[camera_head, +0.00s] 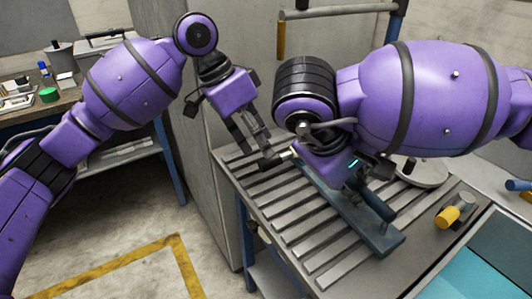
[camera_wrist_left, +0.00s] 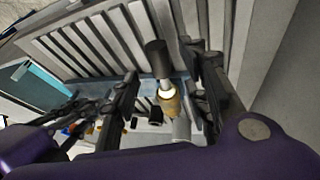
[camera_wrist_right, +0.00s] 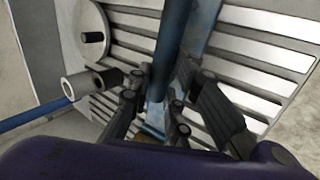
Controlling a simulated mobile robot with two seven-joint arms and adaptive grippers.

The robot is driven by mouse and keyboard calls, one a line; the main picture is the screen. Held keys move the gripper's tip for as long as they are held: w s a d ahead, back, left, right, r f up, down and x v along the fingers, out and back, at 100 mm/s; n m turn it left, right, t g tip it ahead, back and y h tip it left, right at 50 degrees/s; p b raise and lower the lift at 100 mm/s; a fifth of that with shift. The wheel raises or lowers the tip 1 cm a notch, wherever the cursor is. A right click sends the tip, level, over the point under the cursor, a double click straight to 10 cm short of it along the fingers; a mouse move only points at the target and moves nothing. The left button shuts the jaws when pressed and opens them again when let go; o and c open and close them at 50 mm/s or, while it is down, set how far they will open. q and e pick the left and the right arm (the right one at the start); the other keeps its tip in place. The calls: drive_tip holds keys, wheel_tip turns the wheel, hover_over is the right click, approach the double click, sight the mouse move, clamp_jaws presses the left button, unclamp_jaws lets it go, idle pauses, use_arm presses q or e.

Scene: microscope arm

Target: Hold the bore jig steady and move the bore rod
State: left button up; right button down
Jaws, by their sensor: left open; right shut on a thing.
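The bore jig (camera_head: 382,238) is a long dark blue base with upright parts, lying on the slatted table. My right gripper (camera_head: 377,178) is shut on a blue upright of the jig; in the right wrist view that upright (camera_wrist_right: 172,45) stands between the fingers. The bore rod (camera_wrist_left: 156,52) has a black handle end, a pale shaft and a brass-coloured part below; in the head view its black end (camera_head: 271,161) sticks out toward the left. My left gripper (camera_head: 257,148) is open with its fingers on either side of the rod, apparently not gripping it. The rod's far end is hidden.
The slatted metal table (camera_head: 300,235) has free room in front of the jig. A yellow-ended cylinder (camera_head: 447,217) lies to the right, near a teal panel (camera_head: 495,265). A round grey plate (camera_head: 428,173) sits behind. A side bench (camera_head: 60,108) stands at far left.

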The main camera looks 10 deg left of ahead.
use_arm(q)
drive_tip(key=v, duration=0.7)
drive_tip(key=shift+r, duration=0.15)
drive_tip(key=shift+c, duration=0.4)
